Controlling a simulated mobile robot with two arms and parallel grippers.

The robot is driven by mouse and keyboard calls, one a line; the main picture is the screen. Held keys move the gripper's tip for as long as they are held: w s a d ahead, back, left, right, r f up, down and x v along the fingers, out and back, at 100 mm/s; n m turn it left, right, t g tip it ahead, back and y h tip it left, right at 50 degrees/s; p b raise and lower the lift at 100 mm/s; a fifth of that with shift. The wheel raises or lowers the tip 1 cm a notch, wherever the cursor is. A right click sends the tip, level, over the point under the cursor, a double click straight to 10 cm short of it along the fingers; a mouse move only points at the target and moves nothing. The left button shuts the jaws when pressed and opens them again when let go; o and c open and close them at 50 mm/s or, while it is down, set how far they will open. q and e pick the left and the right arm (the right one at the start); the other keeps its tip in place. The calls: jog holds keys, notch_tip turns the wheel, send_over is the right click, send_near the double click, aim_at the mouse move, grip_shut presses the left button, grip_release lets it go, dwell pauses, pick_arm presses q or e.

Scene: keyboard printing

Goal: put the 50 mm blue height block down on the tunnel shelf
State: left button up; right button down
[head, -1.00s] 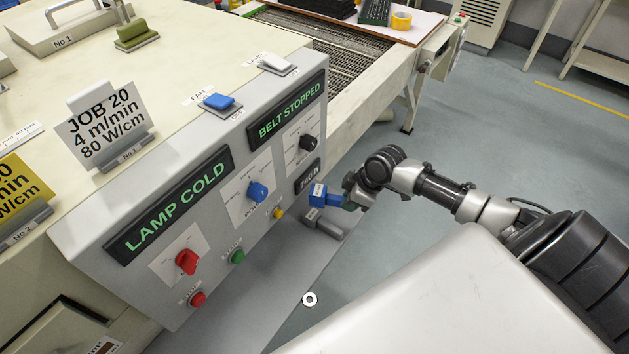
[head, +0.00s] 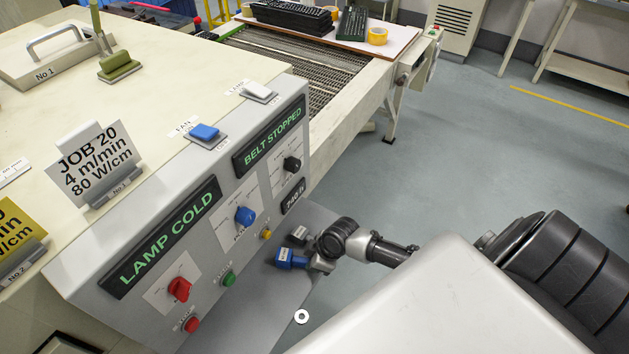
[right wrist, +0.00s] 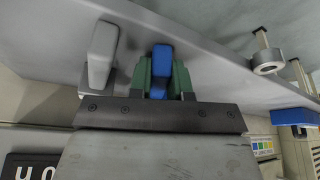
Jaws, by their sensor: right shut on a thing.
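The blue height block (head: 286,258) is in my right gripper (head: 308,262), just over or on the grey shelf (head: 250,310) below the control panel. In the right wrist view the blue block (right wrist: 160,66) sits between the green fingers of the right gripper (right wrist: 161,78), which is shut on it. The shelf (right wrist: 215,70) fills the space beyond the fingers. I cannot tell whether the block touches the shelf. A grey block (right wrist: 102,52) stands beside the blue one; in the head view it (head: 298,235) is just behind. My left gripper is not in view.
The control panel (head: 205,245) with its knobs and buttons rises beside the shelf. A pale ring (head: 302,317) is near the shelf's front edge; a ring-shaped part (right wrist: 268,62) also shows in the right wrist view. The shelf's near part looks clear.

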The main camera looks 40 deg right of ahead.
jog(key=c, duration=1.1)
grip_release()
jog(key=shift+o, duration=0.2)
jog(key=shift+r, duration=0.1)
jog(key=v, duration=1.2)
